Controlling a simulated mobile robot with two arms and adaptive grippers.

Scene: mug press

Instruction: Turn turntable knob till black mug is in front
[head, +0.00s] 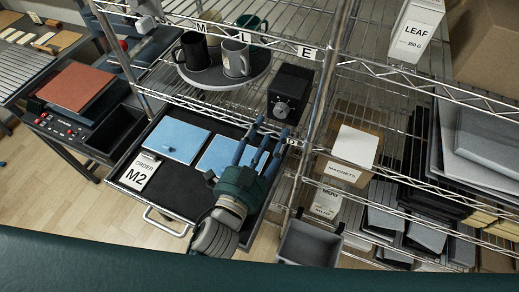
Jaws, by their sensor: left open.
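The round dark turntable (210,80) sits on the wire shelf at the upper middle. The black mug (193,52) stands at its left side. A light grey mug (235,60) stands at its front right, and a dark green mug (247,24) is partly hidden behind. A black box (291,82) to the right of the turntable carries a round knob (281,110) on its front. My left gripper (272,128) is open, its blue fingers pointing up at the knob from just below. I cannot tell whether a finger touches the knob. My right gripper is not in view.
A black tray drawer (180,197) with blue plates (178,140) and an order card (139,172) lies under my gripper. A shelf post (326,75) stands right of the box. A grey bin (308,245) and a magnets box (352,152) are at the lower right.

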